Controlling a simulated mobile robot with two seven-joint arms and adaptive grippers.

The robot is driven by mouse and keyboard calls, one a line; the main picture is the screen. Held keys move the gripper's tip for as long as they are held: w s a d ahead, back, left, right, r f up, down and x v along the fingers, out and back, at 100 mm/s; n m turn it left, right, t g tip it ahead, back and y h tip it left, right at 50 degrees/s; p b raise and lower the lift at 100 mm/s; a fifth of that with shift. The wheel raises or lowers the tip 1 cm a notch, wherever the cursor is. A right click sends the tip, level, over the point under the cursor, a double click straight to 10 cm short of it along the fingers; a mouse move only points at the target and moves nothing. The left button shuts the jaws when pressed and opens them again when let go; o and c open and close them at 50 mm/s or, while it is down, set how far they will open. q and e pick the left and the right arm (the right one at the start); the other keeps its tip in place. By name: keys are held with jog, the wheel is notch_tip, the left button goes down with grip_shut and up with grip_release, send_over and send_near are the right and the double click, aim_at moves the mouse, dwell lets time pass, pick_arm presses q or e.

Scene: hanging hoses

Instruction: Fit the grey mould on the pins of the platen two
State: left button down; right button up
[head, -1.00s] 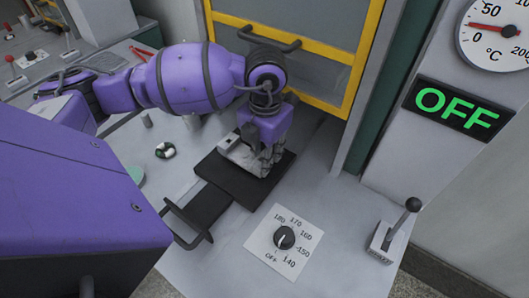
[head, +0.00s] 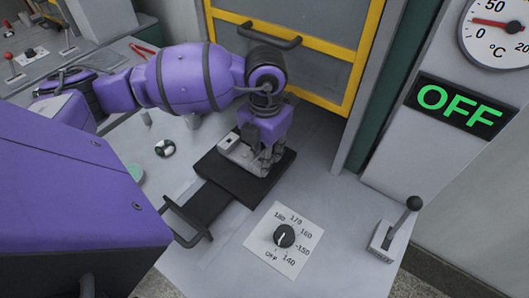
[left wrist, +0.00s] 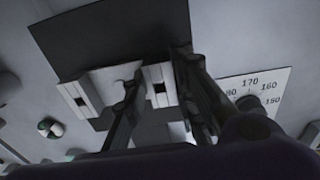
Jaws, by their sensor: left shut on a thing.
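The grey mould (head: 229,146) is a light block with a dark slot, low over or on the black platen (head: 214,165) in the head view. My left gripper (head: 255,165) points down at it and is shut on it, covering its right part. In the left wrist view the mould (left wrist: 97,84) lies between and beside the fingers (left wrist: 155,95), against the dark platen (left wrist: 105,35). The pins are hidden, and I cannot tell whether the mould touches the platen. My right gripper is in neither view.
A dial (head: 284,236) marked 140 to 180 and OFF sits in front of the platen. A lever (head: 396,224) stands to the right. A handle (head: 188,222) sticks out front left. A yellow-framed guard (head: 340,58) rises behind. A small round black-and-white item (head: 165,148) lies left.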

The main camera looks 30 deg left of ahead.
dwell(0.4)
pick_arm(q)
jog(key=c, duration=1.4)
grip_release()
jog(key=shift+o, duration=0.2)
jog(key=shift+f, duration=0.1)
notch_tip(320, 180, up, 8)
jog(key=shift+f, duration=0.2)
